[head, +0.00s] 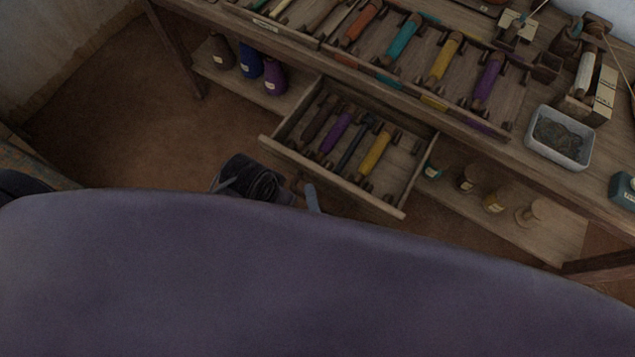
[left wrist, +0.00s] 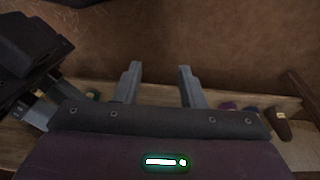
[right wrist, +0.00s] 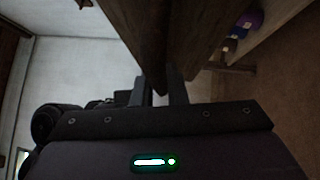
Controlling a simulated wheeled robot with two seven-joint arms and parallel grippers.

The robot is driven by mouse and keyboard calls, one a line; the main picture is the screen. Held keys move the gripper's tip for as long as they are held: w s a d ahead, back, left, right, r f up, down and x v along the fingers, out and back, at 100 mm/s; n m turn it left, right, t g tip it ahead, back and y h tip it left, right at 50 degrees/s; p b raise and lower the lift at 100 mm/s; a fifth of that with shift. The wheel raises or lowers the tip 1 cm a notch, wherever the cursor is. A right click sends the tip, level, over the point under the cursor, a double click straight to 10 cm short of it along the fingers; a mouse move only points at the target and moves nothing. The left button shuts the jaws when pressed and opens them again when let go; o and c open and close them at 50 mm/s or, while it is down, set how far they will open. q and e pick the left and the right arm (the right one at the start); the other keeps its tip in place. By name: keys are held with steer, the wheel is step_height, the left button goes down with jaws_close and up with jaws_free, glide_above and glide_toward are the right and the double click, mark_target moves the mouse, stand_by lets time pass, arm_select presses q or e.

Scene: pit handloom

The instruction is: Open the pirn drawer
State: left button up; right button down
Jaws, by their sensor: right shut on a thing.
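The pirn drawer (head: 395,209) is a shallow wooden tray under the loom-side table in the head view. It stands pulled out, with dark, purple and yellow pirns visible inside. My right gripper (right wrist: 160,88) is shut at the drawer's front, where wooden boards fill the upper middle of the right wrist view. The exact grip, and any drawer handle, is hidden. Grey and dark gripper parts show just before the drawer front in the head view, partly covered by my own body. My left gripper (left wrist: 158,75) is open and empty, its two fingers apart.
The tabletop above holds a rack of coloured pirns (head: 402,40) and a white tub (head: 560,137). Dark, blue and purple cones (head: 249,60) stand on the lower shelf left of the drawer. Several spools (head: 493,203) stand right of it. Bare floor (head: 120,110) lies to the left.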

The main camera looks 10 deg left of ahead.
steer(key=shift+s, duration=0.1)
steer(key=c, duration=1.5)
jaws_free()
steer(key=shift+o, duration=0.2)
arm_select(q)
steer(key=shift+a+r+p, duration=0.2)
steer(key=shift+a+p, duration=0.1)
steer(key=shift+a, duration=0.2)
arm_select(e)
steer(key=v, duration=0.7)
steer(key=shift+s, duration=0.35)
arm_select(q)
steer(key=shift+d, duration=0.1)
arm_select(e)
steer(key=shift+d, duration=0.15)
